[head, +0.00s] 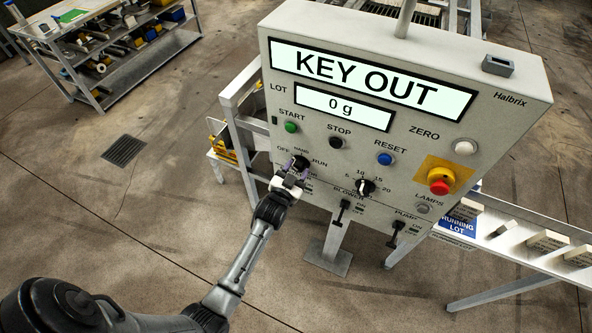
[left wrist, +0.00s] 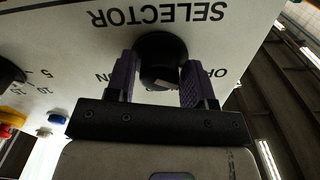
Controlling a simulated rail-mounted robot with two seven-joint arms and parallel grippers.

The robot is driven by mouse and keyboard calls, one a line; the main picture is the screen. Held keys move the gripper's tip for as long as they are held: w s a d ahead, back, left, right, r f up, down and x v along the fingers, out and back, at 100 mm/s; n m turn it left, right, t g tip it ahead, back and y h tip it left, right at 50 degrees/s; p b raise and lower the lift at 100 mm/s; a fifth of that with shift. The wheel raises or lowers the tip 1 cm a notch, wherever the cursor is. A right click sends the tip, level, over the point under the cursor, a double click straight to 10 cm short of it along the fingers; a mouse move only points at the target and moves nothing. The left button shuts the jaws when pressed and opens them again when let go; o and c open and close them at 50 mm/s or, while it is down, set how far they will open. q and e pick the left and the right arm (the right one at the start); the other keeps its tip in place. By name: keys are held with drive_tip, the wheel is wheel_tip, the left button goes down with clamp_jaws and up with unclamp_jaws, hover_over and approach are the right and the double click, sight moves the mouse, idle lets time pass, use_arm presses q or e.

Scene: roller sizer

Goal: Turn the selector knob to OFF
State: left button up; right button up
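My left gripper (head: 291,178) is at the knob. A pale mark on the knob points between OFF and RUN, on the HAND side. The fingers partly cover the labels. The display (head: 370,80) reads KEY OUT. My right gripper is not in view.
START (head: 291,127), STOP (head: 335,142) and RESET (head: 384,159) buttons lie above the knobs. A numbered dial (head: 365,187) is just right of the selector. A red emergency button (head: 440,183) is farther right. Blower (head: 341,214) and pump (head: 396,232) levers stand below.

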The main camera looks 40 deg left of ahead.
use_arm(q)
drive_tip(key=shift+o, duration=1.3)
drive_tip(key=shift+s, duration=0.1)
drive_tip(key=v, duration=1.3)
drive_tip(key=shift+s, duration=0.35)
